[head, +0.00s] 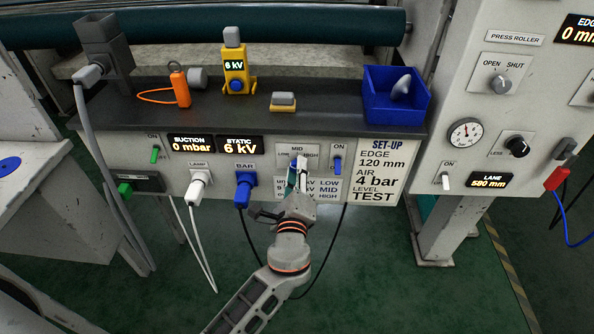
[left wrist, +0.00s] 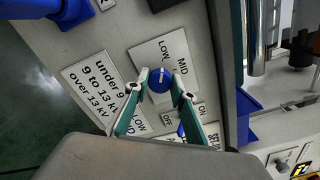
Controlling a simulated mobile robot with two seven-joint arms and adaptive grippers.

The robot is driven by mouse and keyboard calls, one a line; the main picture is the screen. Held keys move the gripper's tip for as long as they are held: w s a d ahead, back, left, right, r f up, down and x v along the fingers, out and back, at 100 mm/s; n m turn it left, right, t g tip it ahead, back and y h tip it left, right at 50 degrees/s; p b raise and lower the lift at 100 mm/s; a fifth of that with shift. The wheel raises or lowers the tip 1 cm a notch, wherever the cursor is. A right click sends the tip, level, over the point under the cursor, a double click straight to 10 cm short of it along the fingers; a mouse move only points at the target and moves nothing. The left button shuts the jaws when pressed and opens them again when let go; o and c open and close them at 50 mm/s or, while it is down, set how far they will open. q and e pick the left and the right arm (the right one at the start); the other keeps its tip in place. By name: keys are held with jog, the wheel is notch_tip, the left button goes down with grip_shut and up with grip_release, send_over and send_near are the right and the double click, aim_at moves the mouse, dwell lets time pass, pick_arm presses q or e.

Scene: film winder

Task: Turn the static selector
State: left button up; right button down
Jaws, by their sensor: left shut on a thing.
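The static selector is a round blue knob (left wrist: 160,80) with a pale mark, on a white plate lettered LOW, MID and HIGH. The plate (head: 298,150) also shows in the head view, where my gripper covers the knob. My left gripper (head: 297,172) reaches up to it from below. In the left wrist view its two teal-edged fingers (left wrist: 161,84) are shut on the knob, one on each side. Which word the mark points to is too small to tell. The STATIC display (head: 239,145) reads 6 kV. My right gripper is not in view.
A level chart (left wrist: 98,88) is beside the selector, partly covered by my finger. A blue ON switch (head: 337,163) is close to its right. A blue BAR plug (head: 245,188) with its cable is to the left. A blue bin (head: 396,112) stands on the shelf above.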

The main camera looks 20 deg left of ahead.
pick_arm(q)
jog(key=o, duration=1.1)
jog(key=v, duration=1.2)
